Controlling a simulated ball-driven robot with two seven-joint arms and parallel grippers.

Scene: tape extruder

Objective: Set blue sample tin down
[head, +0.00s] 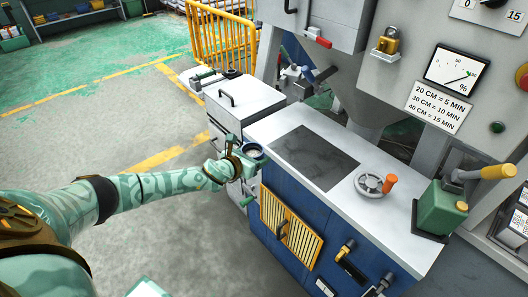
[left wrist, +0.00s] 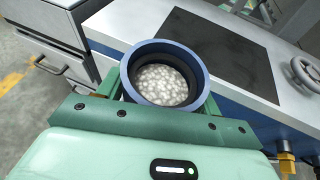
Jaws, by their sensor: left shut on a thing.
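The blue sample tin (left wrist: 205,107) is round and open-topped, with pale pellets inside. It also shows small in the head view (head: 254,151). My left gripper (head: 246,158) is shut on the tin and holds it upright at the left end of the blue-sided bench (head: 266,128). In the left wrist view the gripper (left wrist: 165,95) has its green fingers on either side of the tin. The tin's underside is hidden, so I cannot tell whether it touches anything. My right gripper is not in view.
A dark mat (head: 314,157) lies bare on the white benchtop. A handwheel (head: 374,184) with an orange knob and a green box (head: 440,210) stand to its right. A grey drawer cabinet (head: 243,103) is left of the bench. A yellow railing (head: 222,42) stands behind.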

